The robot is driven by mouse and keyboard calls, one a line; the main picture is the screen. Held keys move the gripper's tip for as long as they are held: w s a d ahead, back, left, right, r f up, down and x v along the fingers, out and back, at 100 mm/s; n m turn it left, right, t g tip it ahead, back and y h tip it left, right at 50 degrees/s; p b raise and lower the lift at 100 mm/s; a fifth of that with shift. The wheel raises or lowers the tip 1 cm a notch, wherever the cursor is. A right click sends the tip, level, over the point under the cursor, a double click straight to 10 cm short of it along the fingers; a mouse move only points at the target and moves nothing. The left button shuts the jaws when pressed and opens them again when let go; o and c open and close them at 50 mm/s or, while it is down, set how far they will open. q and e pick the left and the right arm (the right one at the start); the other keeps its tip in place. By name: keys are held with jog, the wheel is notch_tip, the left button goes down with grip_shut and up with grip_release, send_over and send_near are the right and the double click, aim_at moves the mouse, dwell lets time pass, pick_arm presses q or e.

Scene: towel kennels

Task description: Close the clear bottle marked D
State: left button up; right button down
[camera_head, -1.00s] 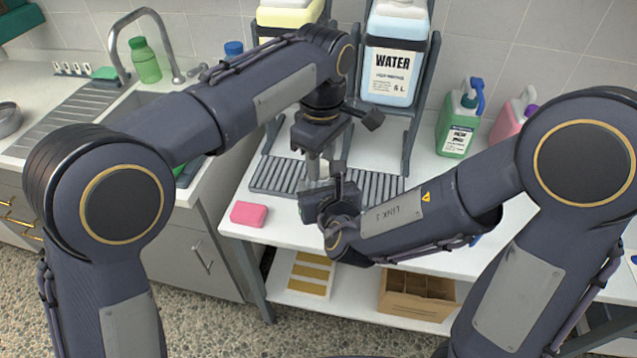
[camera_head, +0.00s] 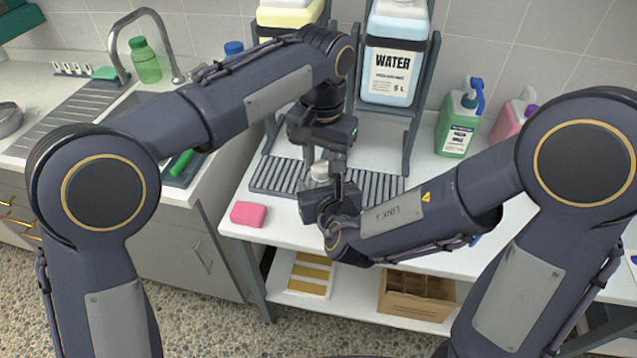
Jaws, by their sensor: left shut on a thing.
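My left gripper (camera_head: 321,160) points straight down over the front table and is shut on a small pale piece (camera_head: 320,171), which looks like the cap of the clear bottle. My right gripper (camera_head: 333,183) reaches in from the right just below and in front of it. The bottle's body and its D mark are hidden behind my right gripper, so I cannot tell whether the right fingers touch it or how the cap sits.
A ribbed grey drain mat (camera_head: 378,185) lies under the grippers. A pink sponge (camera_head: 249,214) lies at the table's front left. A water jug (camera_head: 390,72) stands in a rack behind. A green jug (camera_head: 459,125) and a pink jug (camera_head: 508,122) stand at the back right.

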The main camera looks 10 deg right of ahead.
pick_arm(q)
jog(key=o, duration=1.1)
jog(key=shift+c, duration=0.2)
jog(key=shift+r, duration=2.3)
jog(key=shift+c, duration=0.3)
jog(key=n, duration=0.1)
jog(key=r+n, duration=0.1)
jog(key=n, duration=0.1)
jog(key=shift+r, duration=0.25)
notch_tip(320, 180, up, 2)
jog(key=n, duration=0.4)
